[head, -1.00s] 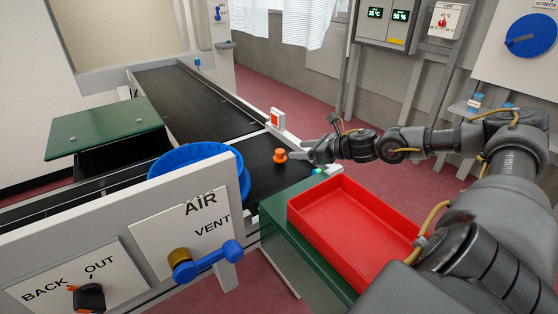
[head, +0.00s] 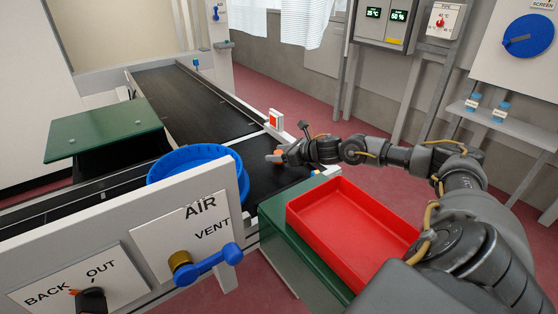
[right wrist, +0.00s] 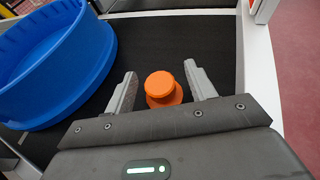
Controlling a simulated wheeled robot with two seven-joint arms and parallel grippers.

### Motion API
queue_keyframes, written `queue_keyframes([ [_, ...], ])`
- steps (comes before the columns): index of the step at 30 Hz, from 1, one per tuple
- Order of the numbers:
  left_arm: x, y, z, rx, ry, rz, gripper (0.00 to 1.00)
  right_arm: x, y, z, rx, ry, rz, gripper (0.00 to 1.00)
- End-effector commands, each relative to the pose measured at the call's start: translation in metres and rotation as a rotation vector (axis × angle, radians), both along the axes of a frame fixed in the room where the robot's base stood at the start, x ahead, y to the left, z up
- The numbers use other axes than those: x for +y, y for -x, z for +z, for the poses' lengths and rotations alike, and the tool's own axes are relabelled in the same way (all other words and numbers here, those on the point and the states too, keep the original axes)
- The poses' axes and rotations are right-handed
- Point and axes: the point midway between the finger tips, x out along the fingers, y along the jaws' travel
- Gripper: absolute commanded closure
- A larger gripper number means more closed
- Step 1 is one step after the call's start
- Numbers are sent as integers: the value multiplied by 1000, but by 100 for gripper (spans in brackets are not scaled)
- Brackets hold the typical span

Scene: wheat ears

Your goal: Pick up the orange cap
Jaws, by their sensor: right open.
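The orange cap (right wrist: 162,88) stands on the black conveyor belt, between the two open fingers of my right gripper (right wrist: 159,92) in the right wrist view. Neither finger clearly touches it. In the head view my right gripper (head: 279,156) reaches over the belt from the right, and only a bit of the orange cap (head: 277,152) shows by its fingers. My left gripper is not in view.
A blue round tub (head: 197,165) stands left of the gripper, also large in the right wrist view (right wrist: 55,60). A red tray (head: 300,221) sits on a green stand to the right. A white panel (head: 135,238) with a blue vent lever is in front.

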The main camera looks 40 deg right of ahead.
Motion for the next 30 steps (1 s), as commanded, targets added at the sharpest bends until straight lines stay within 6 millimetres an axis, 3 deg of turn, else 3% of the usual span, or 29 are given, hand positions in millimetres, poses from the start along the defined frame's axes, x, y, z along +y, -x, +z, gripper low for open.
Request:
queue_keyframes([
  [6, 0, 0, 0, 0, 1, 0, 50, 0, -1, -1, 1, 1, 0, 45],
  [17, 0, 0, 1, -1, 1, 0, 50, 0, 0, 0, 0, 0, -1, 92],
  [25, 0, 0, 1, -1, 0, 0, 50, 0, 0, 1, 0, 0, -1, 92],
  [30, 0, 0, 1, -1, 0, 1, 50, 0, -1, 13, -2, 1, -1, 92],
])
